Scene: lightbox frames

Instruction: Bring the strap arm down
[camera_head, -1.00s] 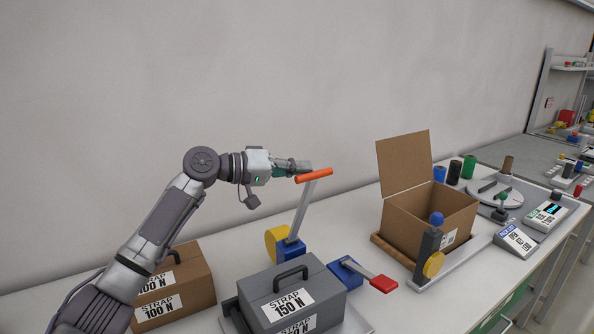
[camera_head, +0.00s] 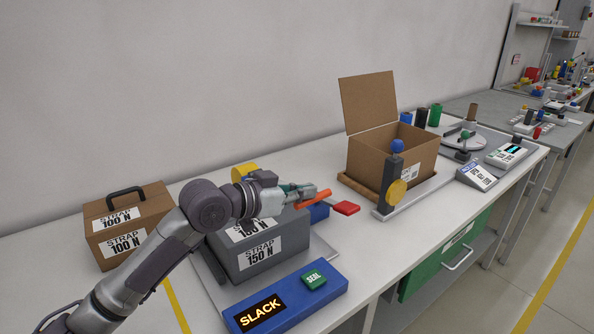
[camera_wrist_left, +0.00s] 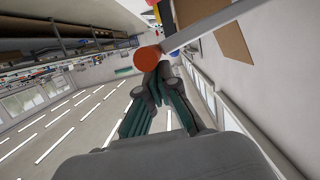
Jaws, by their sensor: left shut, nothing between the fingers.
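The strap arm's orange handle (camera_head: 315,198) now sits low, above and beside the grey STRAP 150 N case (camera_head: 262,255). Its yellow hub (camera_head: 244,171) shows behind my arm; most of its lever is hidden there in the head view. In the wrist view the handle's round orange end (camera_wrist_left: 147,58) and the pale lever (camera_wrist_left: 218,20) show just beyond my fingers. My left gripper (camera_head: 307,190) is shut and empty, right against or very near the handle; contact is unclear. The blue panel (camera_head: 285,300) reads SLACK and has a green SEAL button (camera_head: 314,279). My right gripper is not in view.
A red-handled lever (camera_head: 346,208) stands close right of the orange handle. An open cardboard box (camera_head: 395,155) is farther right, behind a blue-knobbed post (camera_head: 390,185). A brown STRAP 100 N case (camera_head: 128,225) is at left. Clear bench lies at front right.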

